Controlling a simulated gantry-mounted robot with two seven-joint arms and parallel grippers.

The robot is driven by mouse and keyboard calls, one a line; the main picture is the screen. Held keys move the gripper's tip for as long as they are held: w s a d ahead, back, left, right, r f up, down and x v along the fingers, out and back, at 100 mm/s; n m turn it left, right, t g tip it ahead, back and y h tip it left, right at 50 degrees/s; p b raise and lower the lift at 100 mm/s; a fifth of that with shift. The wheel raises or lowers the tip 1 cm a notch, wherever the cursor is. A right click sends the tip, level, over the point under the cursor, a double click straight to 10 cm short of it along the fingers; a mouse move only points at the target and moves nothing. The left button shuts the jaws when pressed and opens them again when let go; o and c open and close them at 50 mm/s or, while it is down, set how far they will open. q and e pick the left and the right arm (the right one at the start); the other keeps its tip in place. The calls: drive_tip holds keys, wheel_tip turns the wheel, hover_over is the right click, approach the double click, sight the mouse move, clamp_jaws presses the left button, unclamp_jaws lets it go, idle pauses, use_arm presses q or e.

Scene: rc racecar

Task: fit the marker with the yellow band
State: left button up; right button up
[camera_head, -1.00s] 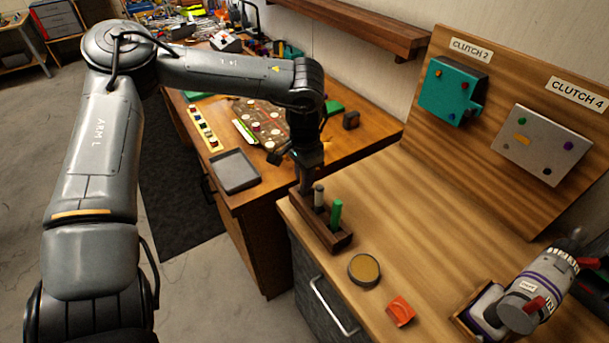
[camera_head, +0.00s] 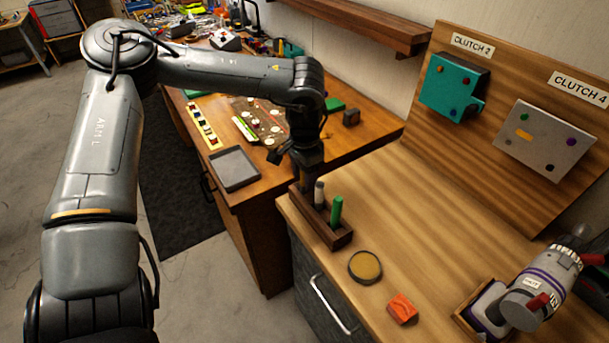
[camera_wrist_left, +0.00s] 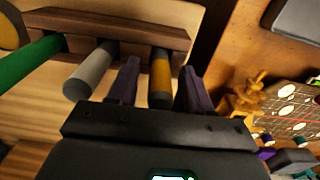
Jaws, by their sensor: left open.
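A dark wooden rack (camera_head: 325,228) stands at the left edge of the near bench and holds upright markers. The marker with the yellow band (camera_wrist_left: 160,75) is dark with a yellow-orange band and sits in the rack's end slot. Beside it are a grey marker (camera_head: 319,196) and a green marker (camera_head: 336,212). My left gripper (camera_wrist_left: 158,82) is open, with one finger on each side of the yellow-banded marker; gaps show between fingers and marker. In the head view my left gripper (camera_head: 305,175) is over the rack's far end and hides most of that marker. My right gripper is out of view.
A round tin (camera_head: 365,267) and an orange block (camera_head: 402,308) lie near the rack. A silver cylindrical device (camera_head: 535,295) is at the lower right. Teal (camera_head: 452,90) and grey (camera_head: 543,140) clutch plates hang on the back board. The bench middle is clear.

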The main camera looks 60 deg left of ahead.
use_arm(q)
wheel_tip(320, 180, up, 11)
drive_tip(key=shift+f, duration=0.2)
idle(0.3)
